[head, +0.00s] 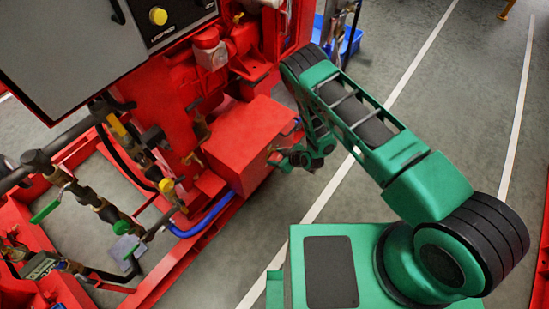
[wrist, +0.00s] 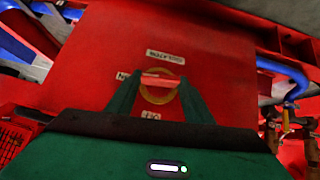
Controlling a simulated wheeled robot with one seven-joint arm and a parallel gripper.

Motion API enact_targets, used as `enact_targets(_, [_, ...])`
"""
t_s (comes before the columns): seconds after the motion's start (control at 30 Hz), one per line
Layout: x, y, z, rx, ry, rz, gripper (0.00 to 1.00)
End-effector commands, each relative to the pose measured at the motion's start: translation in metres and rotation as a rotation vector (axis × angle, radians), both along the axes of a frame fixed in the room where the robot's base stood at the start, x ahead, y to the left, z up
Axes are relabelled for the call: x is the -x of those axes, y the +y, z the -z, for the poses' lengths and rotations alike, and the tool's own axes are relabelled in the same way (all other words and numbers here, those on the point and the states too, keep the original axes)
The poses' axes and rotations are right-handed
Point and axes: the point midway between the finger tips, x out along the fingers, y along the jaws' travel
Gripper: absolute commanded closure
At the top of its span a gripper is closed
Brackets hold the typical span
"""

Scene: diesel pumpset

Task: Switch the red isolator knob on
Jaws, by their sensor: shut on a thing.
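In the wrist view the red isolator knob (wrist: 160,82) is a red bar on a yellow ring, on the face of a red box (wrist: 95,65). The bar lies nearly level in the picture, between my two fingers. My gripper (wrist: 161,86) is shut on the knob, with a finger at each end of the bar. One small white label is above the ring, one left and one below; they appear upside down or turned. In the head view the red box (head: 248,140) is left of my gripper (head: 275,156), which hides the knob there.
Blue hoses (wrist: 283,72) and brass valve fittings (wrist: 290,103) lie right of the box in the wrist view. In the head view a blue hose (head: 204,216) and valves stand left of the box. Grey floor (head: 385,180) is open on the right.

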Motion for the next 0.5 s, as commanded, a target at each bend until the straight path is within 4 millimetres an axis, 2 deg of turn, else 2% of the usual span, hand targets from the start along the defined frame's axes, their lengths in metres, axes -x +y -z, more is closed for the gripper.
enact_targets(0.03, [-0.0036,-0.0056,0.0007,-0.013,0.019,0.005,0.76])
enact_targets(0.2, [-0.0044,-0.0062,0.0003,-0.066,0.087,0.004,0.76])
enact_targets(0.5, [-0.005,-0.0067,-0.0008,-0.08,0.102,0.002,0.75])
